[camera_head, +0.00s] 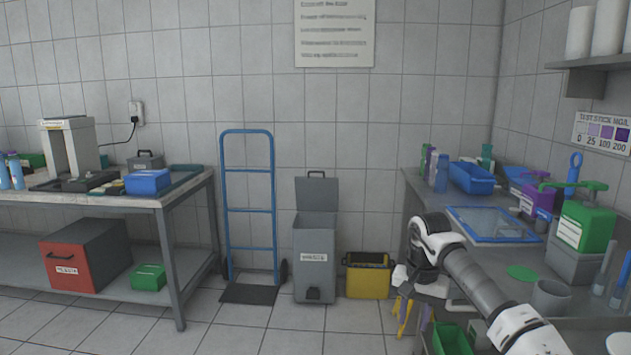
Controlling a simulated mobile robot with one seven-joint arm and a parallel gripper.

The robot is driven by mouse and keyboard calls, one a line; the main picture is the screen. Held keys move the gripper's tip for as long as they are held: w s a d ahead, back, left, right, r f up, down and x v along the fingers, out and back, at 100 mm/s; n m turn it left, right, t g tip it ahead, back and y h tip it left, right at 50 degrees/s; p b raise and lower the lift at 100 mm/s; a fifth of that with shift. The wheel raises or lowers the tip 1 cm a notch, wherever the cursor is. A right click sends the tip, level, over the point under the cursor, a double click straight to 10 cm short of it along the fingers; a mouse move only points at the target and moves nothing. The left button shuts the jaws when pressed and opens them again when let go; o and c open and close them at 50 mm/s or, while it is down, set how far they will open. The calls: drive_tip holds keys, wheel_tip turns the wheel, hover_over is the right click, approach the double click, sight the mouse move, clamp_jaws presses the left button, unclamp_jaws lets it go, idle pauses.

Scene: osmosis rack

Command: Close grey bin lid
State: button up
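The grey bin (314,262) stands on the floor against the back wall, with a white label on its front and a dark pedal at its base. Its lid (317,194) is open, standing upright behind the rim, with a small handle on its top edge. My gripper (399,276) is to the right of the bin, near the front left edge of the right-hand counter, apart from the bin and lid. The fingers are small and partly hidden, so I cannot tell whether they are open or shut.
A yellow crate (368,278) stands right of the bin. A blue hand truck (249,208) leans on the wall to its left. The right counter (425,205) holds a blue tray, bottles and a green jug (586,227). Floor before the bin is clear.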

drive_tip(key=shift+s+d, duration=0.15)
drive_tip(key=shift+d, duration=0.35)
drive_tip(key=shift+s+d, duration=0.15)
drive_tip(key=shift+d, duration=0.35)
drive_tip(key=shift+c, duration=0.4)
